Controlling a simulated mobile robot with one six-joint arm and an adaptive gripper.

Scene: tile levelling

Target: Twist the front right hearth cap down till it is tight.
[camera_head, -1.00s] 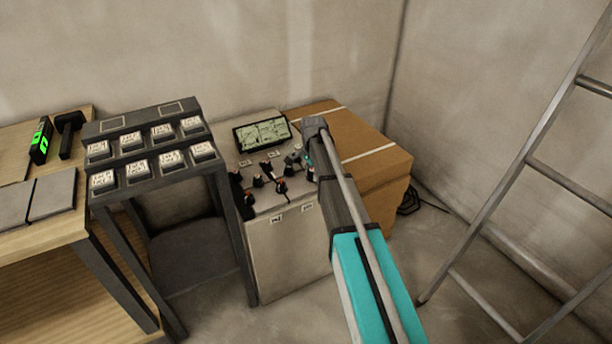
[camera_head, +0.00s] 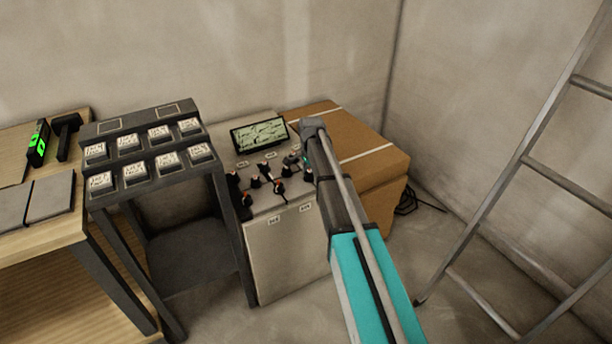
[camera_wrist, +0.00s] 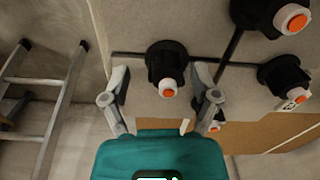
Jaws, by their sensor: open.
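Several black caps with orange and white tops stand on the light tiled top of a cabinet (camera_head: 285,245). A dark cap (camera_head: 308,175) at the right of the group appears to be the front right one, close to my gripper. In the wrist view, a black cap (camera_wrist: 166,62) with a pale-and-orange tip lies between the fingers of my gripper (camera_wrist: 160,85). The fingers are spread apart, one on each side, with visible gaps. I cannot tell how tight the cap is. In the head view my arm hides the fingertips.
Other caps (camera_wrist: 270,14) (camera_wrist: 284,76) stand close by in the wrist view. A display screen (camera_head: 259,134) is at the cabinet's back. A cardboard box (camera_head: 370,150) stands at the right, a ladder (camera_head: 490,190) farther right, and a dark rack (camera_head: 150,160) at the left.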

